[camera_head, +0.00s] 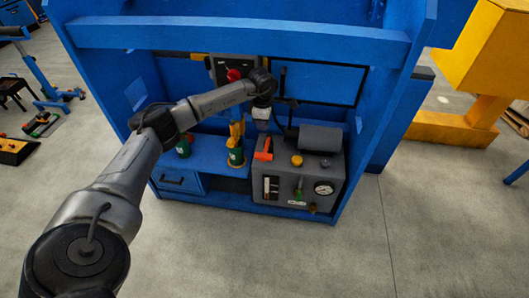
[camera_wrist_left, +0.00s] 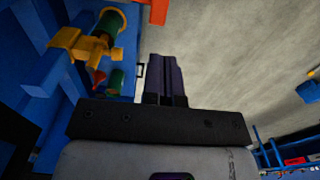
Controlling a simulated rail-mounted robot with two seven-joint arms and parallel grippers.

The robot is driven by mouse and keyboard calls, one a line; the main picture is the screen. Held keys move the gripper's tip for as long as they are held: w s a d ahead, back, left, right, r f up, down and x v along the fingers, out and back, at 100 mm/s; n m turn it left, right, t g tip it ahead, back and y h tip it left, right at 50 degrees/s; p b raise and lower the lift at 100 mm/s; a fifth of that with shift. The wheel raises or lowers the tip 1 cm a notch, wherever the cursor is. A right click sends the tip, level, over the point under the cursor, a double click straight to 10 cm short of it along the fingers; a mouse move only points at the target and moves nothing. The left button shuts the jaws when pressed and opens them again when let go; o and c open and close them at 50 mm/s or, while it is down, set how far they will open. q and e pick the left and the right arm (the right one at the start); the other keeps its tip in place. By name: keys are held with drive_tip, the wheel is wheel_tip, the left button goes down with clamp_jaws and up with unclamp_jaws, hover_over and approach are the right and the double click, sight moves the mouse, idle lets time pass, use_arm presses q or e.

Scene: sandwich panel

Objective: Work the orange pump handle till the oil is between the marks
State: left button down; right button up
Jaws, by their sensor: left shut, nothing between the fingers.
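The orange pump handle (camera_head: 264,148) stands on the left part of the top of a grey pump unit (camera_head: 334,172). An orange piece at the top edge of the left wrist view (camera_wrist_left: 157,10) appears to be the same handle. A sight glass (camera_head: 270,188) with light and dark parts is on the unit's front; the oil level against the marks is too small to read. My left gripper (camera_head: 262,124) is just above and behind the handle, apart from it as far as I can see. In the left wrist view its dark fingers (camera_wrist_left: 165,75) are together and empty. My right gripper is out of view.
The unit also carries a yellow cap (camera_head: 296,160), a green knob (camera_head: 298,194), a round gauge (camera_head: 324,188) and a dark cylinder (camera_head: 321,138). A green item with yellow fittings (camera_head: 236,154) stands to its left.

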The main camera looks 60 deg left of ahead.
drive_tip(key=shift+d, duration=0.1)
use_arm(q)
drive_tip(key=b, duration=0.7)
approach(263, 155)
wheel_tip(263, 155, down, 8)
drive_tip(key=shift+r, duration=0.2)
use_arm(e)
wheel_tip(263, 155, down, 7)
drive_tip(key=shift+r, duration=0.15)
